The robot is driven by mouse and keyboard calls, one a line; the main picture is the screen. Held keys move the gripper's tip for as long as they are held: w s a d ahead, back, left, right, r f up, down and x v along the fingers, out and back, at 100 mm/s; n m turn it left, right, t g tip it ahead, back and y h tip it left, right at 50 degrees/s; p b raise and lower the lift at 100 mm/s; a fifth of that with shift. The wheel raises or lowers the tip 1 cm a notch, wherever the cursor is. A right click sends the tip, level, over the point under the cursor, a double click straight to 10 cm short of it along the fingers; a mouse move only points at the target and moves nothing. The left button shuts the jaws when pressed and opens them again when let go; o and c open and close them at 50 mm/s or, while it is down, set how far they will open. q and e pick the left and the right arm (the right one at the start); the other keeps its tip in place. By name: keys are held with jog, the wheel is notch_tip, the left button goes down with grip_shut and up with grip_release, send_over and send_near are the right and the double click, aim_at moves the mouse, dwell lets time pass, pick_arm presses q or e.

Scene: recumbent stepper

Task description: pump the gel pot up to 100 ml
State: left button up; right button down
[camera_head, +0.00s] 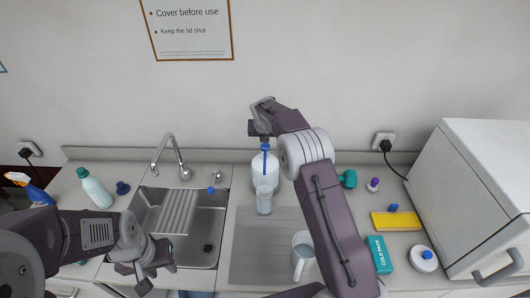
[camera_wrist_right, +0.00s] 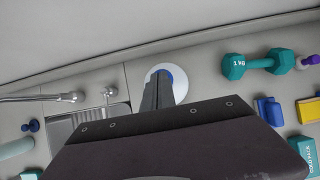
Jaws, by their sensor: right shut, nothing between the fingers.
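A white pump bottle (camera_head: 267,178) with a blue pump head (camera_head: 265,148) stands at the back of the counter. A clear pot (camera_head: 264,201) stands in front of it, below the nozzle; its fill level is too small to read. My right gripper (camera_head: 261,122) is shut and empty, just above the pump head; I cannot tell whether they touch. In the right wrist view, the shut fingers (camera_wrist_right: 157,92) cover part of the white bottle (camera_wrist_right: 181,86). My left gripper (camera_head: 146,272) looks open and empty, low in front of the sink.
A sink (camera_head: 205,230) lies left. A teal dumbbell (camera_head: 348,179), yellow block (camera_head: 396,221), cold pack (camera_head: 380,255), round white container (camera_head: 423,258) and white cabinet (camera_head: 470,190) occupy the right.

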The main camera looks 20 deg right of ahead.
aim_at(265, 146)
jog(key=shift+f, duration=0.25)
jog(key=shift+f+b, duration=0.75)
jog(key=shift+f, duration=0.8)
notch_tip(265, 146, up, 5)
jog(key=p, duration=0.5)
jog(key=shift+r+p, duration=0.15)
jog(key=shift+p, duration=0.25)
dwell(0.6)
